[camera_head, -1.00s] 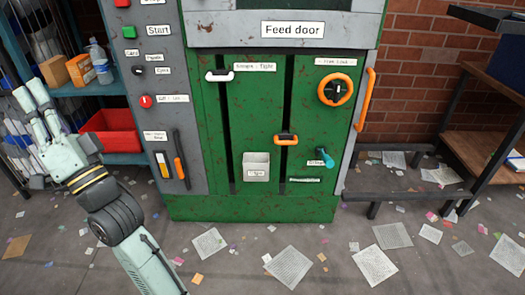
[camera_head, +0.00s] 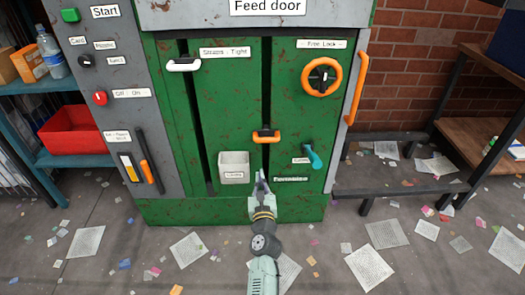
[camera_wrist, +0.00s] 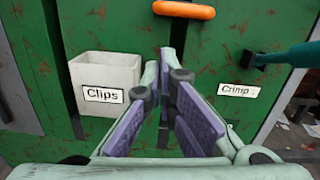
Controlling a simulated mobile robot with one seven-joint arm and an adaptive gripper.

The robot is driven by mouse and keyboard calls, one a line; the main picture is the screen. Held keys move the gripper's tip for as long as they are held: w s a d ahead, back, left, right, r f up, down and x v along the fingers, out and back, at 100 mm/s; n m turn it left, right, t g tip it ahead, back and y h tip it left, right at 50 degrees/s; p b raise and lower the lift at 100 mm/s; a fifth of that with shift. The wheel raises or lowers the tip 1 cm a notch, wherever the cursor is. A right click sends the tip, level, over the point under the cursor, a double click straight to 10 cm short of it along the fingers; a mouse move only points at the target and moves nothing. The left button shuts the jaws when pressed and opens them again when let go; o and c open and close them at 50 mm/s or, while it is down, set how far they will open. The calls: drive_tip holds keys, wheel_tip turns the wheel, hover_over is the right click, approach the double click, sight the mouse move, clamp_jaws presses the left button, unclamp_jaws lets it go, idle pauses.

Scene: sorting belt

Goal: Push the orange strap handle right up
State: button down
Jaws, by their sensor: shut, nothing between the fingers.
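The orange strap handle (camera_head: 266,134) sits partway down the right-hand dark vertical slot of the green machine front, with slot showing above and below it. In the wrist view my gripper's purple-padded fingers (camera_wrist: 176,95) point up toward the handle. A second, white handle (camera_head: 184,65) is at the top of the left slot, by the "Straps - Tight" label.
The white Clips box (camera_head: 233,168) is just left of my gripper. The teal crimp lever (camera_head: 313,157) sticks out to the right. An orange-black knob (camera_head: 322,77) and a vertical orange door handle (camera_head: 357,87) are higher right. Paper scraps litter the floor.

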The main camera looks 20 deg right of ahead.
drive_tip(key=shift+s+d+f+m+g, duration=0.15)
drive_tip(key=shift+s+d+f+m, duration=0.15)
drive_tip(key=shift+d+f, duration=0.3)
drive_tip(key=shift+s+d+f+m+g, duration=0.15)
drive_tip(key=shift+d+f+m, duration=0.25)
drive_tip(key=shift+d+f, duration=0.15)
drive_tip(key=p, duration=0.1)
approach(267, 135)
drive_tip(key=shift+w+a+f, duration=0.1)
drive_tip(key=shift+w+f, duration=1.25)
drive_tip(key=shift+w, duration=0.25)
